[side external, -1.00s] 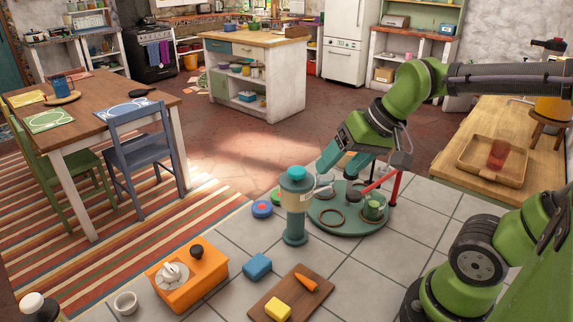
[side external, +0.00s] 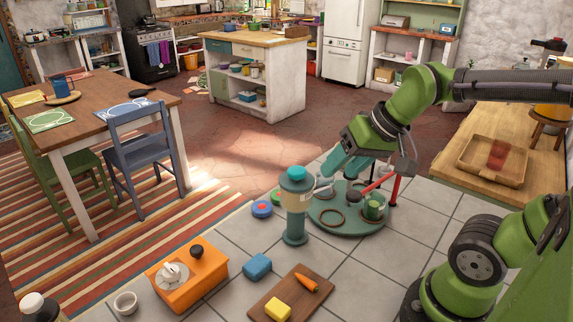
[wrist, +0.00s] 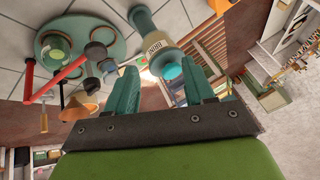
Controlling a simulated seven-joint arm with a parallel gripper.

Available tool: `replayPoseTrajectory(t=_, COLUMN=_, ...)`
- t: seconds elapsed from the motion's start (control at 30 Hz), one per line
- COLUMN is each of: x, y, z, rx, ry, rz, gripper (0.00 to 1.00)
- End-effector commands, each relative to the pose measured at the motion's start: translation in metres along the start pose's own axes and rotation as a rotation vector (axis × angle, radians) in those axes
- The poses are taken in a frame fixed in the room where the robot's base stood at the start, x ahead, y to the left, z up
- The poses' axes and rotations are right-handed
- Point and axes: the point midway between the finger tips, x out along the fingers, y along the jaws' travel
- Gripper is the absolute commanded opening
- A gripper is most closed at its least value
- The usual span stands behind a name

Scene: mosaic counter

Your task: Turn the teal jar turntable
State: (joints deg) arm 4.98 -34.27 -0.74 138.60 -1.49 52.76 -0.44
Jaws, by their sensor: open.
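The teal turntable (side external: 352,230) is a round disc on the tiled counter, carrying rings, a small green jar (side external: 374,208) and a red-armed piece (side external: 379,181). The disc also shows at upper left in the wrist view (wrist: 95,28). A tall teal and cream canister (side external: 296,205) stands upright beside it, partly hiding its left edge. My gripper (side external: 348,168) is open, above the disc's far side in the side view. In the wrist view my gripper's two teal fingers (wrist: 163,75) are spread apart; contact with the turntable cannot be told.
A blue block (side external: 257,266), an orange box with knobs (side external: 188,277), a wooden board (side external: 267,301) and a small white bowl (side external: 125,303) lie on the counter's near side. Round coloured discs (side external: 262,209) lie left of the canister. A wooden tray (side external: 478,168) is at right.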

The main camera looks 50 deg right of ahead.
Motion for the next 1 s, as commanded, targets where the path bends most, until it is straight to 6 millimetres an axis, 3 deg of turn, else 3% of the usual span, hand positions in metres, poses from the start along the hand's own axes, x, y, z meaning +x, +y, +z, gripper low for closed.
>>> replayPoseTrajectory(t=0.1, x=0.006, y=0.025, z=-0.049, rx=0.004, ry=-0.075, rz=0.104, gripper=0.53)
replayPoseTrajectory(t=0.3, x=0.007, y=0.087, z=-0.124, rx=-0.119, ry=-0.271, rz=0.249, gripper=0.53)
replayPoseTrajectory(t=0.4, x=0.002, y=0.117, z=-0.151, rx=-0.204, ry=-0.379, rz=0.284, gripper=0.53)
replayPoseTrajectory(t=0.5, x=-0.009, y=0.129, z=-0.167, rx=-0.299, ry=-0.457, rz=0.285, gripper=0.53)
replayPoseTrajectory(t=0.6, x=-0.022, y=0.125, z=-0.17, rx=-0.381, ry=-0.489, rz=0.266, gripper=0.53)
replayPoseTrajectory(t=0.73, x=-0.022, y=0.123, z=-0.164, rx=-0.428, ry=-0.52, rz=0.239, gripper=0.53)
replayPoseTrajectory(t=1.0, x=0.01, y=0.135, z=-0.147, rx=-0.433, ry=-0.524, rz=0.235, gripper=0.53)
